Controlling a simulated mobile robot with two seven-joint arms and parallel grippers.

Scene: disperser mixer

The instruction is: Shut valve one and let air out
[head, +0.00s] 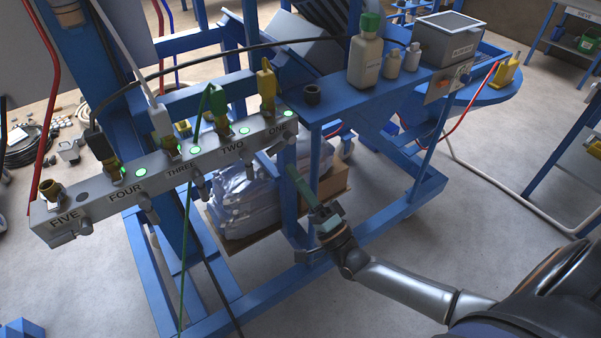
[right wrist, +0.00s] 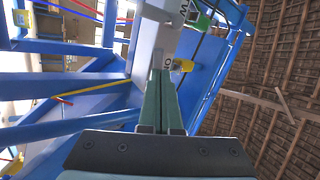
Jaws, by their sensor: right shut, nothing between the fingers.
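The grey valve manifold (head: 150,180) runs across the left of the head view, labelled FIVE to ONE from left to right. Valve one (head: 277,147) is a small grey lever under the ONE label at the right end. A yellow connector (head: 267,88) stands above it, beside a lit green lamp (head: 288,114). My right gripper (head: 298,182) is below and slightly right of valve one, apart from it, green fingers shut and empty, pointing up. My left gripper is not in view.
Bottles (head: 366,55) and a grey box (head: 447,40) stand on the blue shelf (head: 340,100) right of the manifold. A blue frame post (head: 314,160) is close by my right gripper. Wrapped bags (head: 245,195) lie behind. A green hose (head: 186,240) hangs left.

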